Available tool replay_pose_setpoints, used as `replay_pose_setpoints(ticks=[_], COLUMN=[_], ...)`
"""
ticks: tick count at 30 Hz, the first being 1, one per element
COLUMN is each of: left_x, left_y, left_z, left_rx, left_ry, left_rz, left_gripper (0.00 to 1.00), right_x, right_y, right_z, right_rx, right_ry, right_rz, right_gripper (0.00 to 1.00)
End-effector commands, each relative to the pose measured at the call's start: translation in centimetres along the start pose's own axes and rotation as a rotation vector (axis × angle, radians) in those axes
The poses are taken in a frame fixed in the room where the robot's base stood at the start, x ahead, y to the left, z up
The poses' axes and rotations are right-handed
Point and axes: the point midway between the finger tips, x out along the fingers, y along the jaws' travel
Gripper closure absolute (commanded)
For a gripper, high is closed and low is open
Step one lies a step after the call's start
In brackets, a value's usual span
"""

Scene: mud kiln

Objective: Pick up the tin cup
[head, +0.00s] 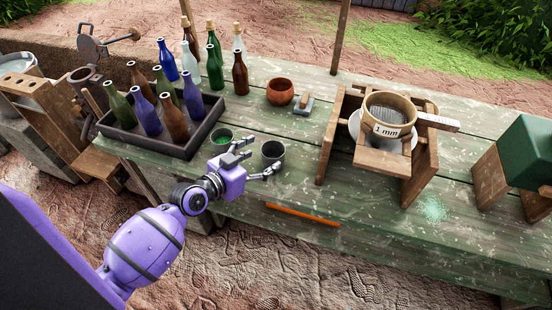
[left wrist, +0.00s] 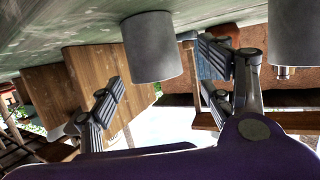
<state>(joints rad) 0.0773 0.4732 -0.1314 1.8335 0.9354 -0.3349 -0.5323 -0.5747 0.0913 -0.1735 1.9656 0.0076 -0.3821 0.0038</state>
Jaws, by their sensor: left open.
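A grey tin cup (head: 272,153) stands upright on the green table near its front edge. My left gripper (head: 258,158) is open just left of this cup, with its fingers pointing toward it. In the left wrist view the picture is upside down; the cup (left wrist: 152,48) shows as a plain grey cylinder ahead of the open left gripper (left wrist: 162,95). The cup lies across the gap between the fingers in that view, and I cannot tell whether they touch it. A second cup with green contents (head: 219,138) stands behind and left of the gripper. My right gripper is not in view.
A dark tray (head: 190,148) of several bottles is at the left, with more bottles behind it. A brown bowl (head: 280,91) and a wooden stand (head: 330,140) with a sieve (head: 391,112) are farther back and right. An orange rod (head: 303,214) is at the table's front.

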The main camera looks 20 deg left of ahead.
Motion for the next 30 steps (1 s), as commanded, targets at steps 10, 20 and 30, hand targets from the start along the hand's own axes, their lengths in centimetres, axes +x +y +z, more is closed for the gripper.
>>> replay_pose_setpoints(ticks=[10,20,30], left_x=[4.8,5.5,5.5], left_y=[0.5,0.6,0.6], left_z=[0.3,0.5,0.5], left_rx=[0.0,0.002,0.002], left_ry=[0.001,-0.002,-0.002], left_rz=[0.002,0.003,0.003], left_gripper=[0.28,0.28,0.72], right_x=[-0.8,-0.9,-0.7], right_y=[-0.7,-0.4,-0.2], right_z=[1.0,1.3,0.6], right_rx=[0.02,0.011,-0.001], right_ry=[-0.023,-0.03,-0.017], right_rz=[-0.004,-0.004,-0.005], right_gripper=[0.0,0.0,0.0])
